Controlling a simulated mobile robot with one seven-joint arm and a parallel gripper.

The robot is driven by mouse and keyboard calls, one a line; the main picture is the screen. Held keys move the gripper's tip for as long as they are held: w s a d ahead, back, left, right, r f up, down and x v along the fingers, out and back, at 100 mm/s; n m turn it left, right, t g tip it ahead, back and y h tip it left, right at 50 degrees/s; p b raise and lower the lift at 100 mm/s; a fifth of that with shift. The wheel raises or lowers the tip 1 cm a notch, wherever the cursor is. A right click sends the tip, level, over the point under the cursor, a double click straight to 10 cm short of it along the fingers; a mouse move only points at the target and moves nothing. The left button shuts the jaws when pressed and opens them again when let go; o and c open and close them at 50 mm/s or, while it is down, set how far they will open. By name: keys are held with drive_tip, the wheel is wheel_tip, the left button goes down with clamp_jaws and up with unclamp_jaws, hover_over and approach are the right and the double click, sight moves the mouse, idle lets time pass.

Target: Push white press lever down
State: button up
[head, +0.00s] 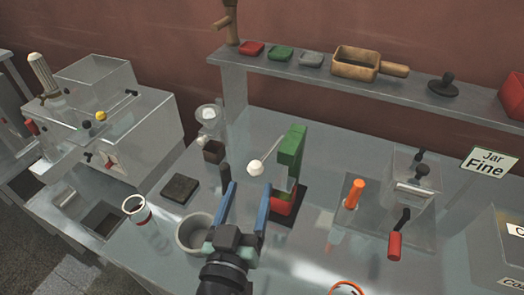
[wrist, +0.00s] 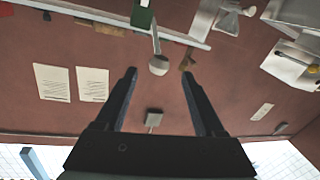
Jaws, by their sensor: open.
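The white press lever has a round white knob (head: 256,168) on a thin rod that slopes up to the green press (head: 291,152). The press stands on a red and dark base (head: 284,204). My gripper (head: 248,186) is open and empty, with its two blue fingers pointing toward the knob. In the head view the knob shows just past the fingertips. In the wrist view the knob (wrist: 158,65) shows ahead of the gap between the fingertips (wrist: 160,75). I cannot tell the exact distance between knob and fingers.
A grey cup (head: 195,233) stands left of my gripper and a glass jar (head: 136,209) further left. A dark square pad (head: 180,188) lies behind them. An orange-handled device (head: 354,194) stands to the right. A shelf (head: 300,72) runs along the back.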

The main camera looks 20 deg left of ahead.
sight(270, 151)
drive_tip(key=w, duration=0.3)
drive_tip(key=w+a+p, duration=0.1)
drive_tip(key=w, duration=0.2)
drive_tip(key=w+p, duration=0.1)
drive_tip(key=w, duration=0.2)
drive_tip(key=shift+w+a, duration=0.25)
drive_tip(key=shift+w, duration=0.05)
clamp_jaws()
idle(1.0)
